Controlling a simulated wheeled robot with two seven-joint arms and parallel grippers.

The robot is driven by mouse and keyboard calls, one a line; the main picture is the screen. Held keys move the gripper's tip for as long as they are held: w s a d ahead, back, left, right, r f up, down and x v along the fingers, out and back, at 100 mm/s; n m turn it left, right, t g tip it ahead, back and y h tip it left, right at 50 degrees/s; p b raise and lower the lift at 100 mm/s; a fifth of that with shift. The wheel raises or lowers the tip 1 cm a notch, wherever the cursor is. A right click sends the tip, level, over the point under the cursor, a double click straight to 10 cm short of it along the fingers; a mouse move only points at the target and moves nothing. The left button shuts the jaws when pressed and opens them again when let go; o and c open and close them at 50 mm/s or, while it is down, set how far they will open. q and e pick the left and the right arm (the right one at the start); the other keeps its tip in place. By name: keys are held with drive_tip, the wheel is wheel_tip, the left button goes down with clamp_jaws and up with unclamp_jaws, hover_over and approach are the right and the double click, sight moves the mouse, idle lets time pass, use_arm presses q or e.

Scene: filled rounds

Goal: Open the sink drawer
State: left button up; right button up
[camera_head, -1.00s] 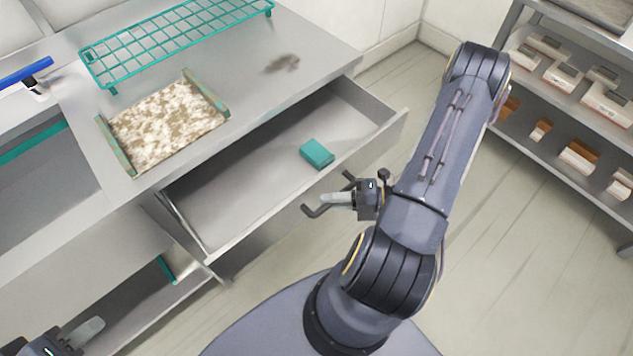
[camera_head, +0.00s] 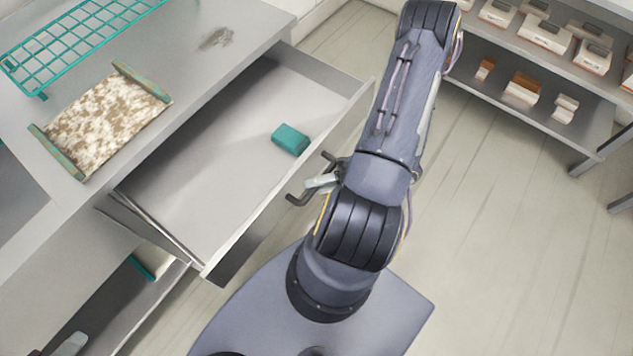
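The drawer (camera_head: 170,192) under the metal counter is pulled well out, and its inside shows. A small teal block (camera_head: 290,139) lies in it near the front. The drawer's dark bar handle (camera_head: 297,199) sticks out from the front panel. My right gripper (camera_head: 322,182) is at the handle, its pale fingers across the bar and shut on it; my arm hides part of the gripper.
On the counter are a speckled tray with green ends (camera_head: 100,122), a teal wire rack (camera_head: 75,40) and a dark smudge (camera_head: 216,38). A shelf (camera_head: 545,110) with boxes stands at the right. The floor between is clear.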

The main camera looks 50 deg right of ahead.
drive_tip(key=o, duration=0.4)
drive_tip(key=b+v, duration=0.1)
drive_tip(key=v, duration=0.6)
drive_tip(key=shift+s+d+r, duration=0.1)
drive_tip(key=shift+s+d, duration=0.1)
drive_tip(key=shift+d, duration=0.15)
